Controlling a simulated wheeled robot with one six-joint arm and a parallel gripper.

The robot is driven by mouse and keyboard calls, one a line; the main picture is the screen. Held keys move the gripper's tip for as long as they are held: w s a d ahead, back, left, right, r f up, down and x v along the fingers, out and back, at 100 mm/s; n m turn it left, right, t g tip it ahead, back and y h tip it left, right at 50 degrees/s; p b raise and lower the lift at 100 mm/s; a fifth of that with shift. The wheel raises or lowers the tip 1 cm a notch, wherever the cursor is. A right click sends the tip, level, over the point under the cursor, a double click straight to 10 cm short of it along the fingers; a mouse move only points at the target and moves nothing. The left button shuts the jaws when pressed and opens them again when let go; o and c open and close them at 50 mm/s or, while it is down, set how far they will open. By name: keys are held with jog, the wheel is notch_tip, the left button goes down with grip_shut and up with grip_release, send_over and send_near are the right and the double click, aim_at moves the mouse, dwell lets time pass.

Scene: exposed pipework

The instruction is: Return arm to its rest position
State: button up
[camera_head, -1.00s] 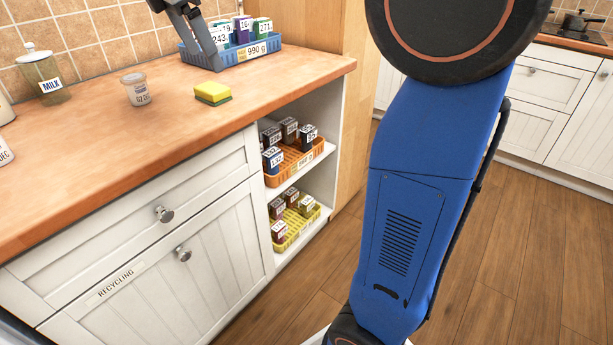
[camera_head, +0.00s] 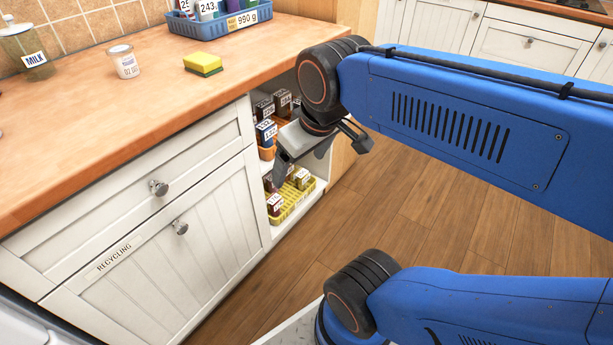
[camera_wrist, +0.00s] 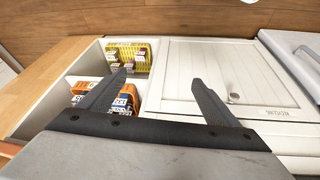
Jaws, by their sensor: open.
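My gripper (camera_head: 318,158) hangs in front of the open shelf at the end of the counter in the head view, pointing down. Its two fingers are spread apart with nothing between them, as the wrist view (camera_wrist: 160,85) also shows. My blue arm runs from it to the right side of the head view and is folded back over its lower link. The gripper hides part of the shelves.
The wooden counter (camera_head: 110,110) holds a blue crate (camera_head: 222,27), a yellow sponge (camera_head: 203,64), a white tub (camera_head: 123,62) and a milk jar (camera_head: 28,50). A yellow basket (camera_head: 290,203) and an orange basket (camera_wrist: 82,88) with small boxes sit on the shelves. The floor (camera_head: 410,200) is clear.

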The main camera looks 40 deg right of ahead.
jog(key=s+f, duration=0.1)
jog(key=s+f+m, duration=0.1)
jog(key=f, duration=0.1)
jog(key=shift+m, duration=0.3)
